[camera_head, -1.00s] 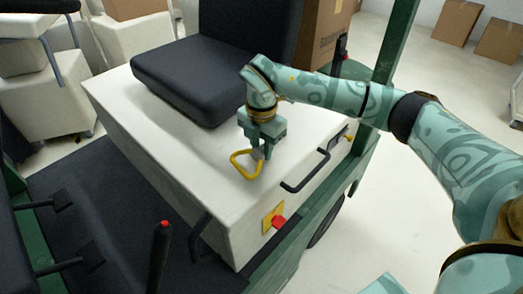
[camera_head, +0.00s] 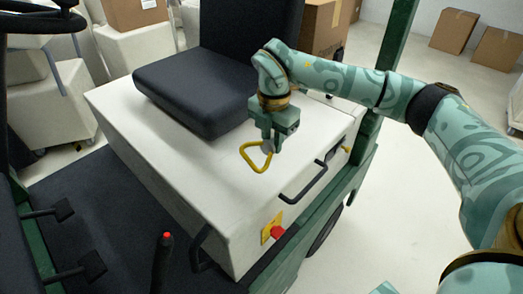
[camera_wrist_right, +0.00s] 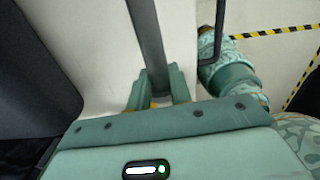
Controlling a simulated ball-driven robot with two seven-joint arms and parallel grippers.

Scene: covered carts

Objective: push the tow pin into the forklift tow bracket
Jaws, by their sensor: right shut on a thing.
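The tow pin shows by its yellow loop handle (camera_head: 253,158) in the head view, under the jaws and above the white body of the truck. My right gripper (camera_head: 270,140) is shut on the pin. In the right wrist view a dark grey bar, likely the pin's shaft (camera_wrist_right: 147,35), runs up from between the fingers (camera_wrist_right: 157,88), with a little yellow near its base. The pin's far end lies outside that view. I cannot make out the tow bracket in either view. My left gripper is not in view.
The truck's white body (camera_head: 165,165) carries a black seat (camera_head: 195,95), a black grab handle (camera_head: 305,185) and a red button (camera_head: 278,232). A green post (camera_head: 398,35) stands behind my right arm. Cardboard boxes (camera_head: 455,28) stand at the back.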

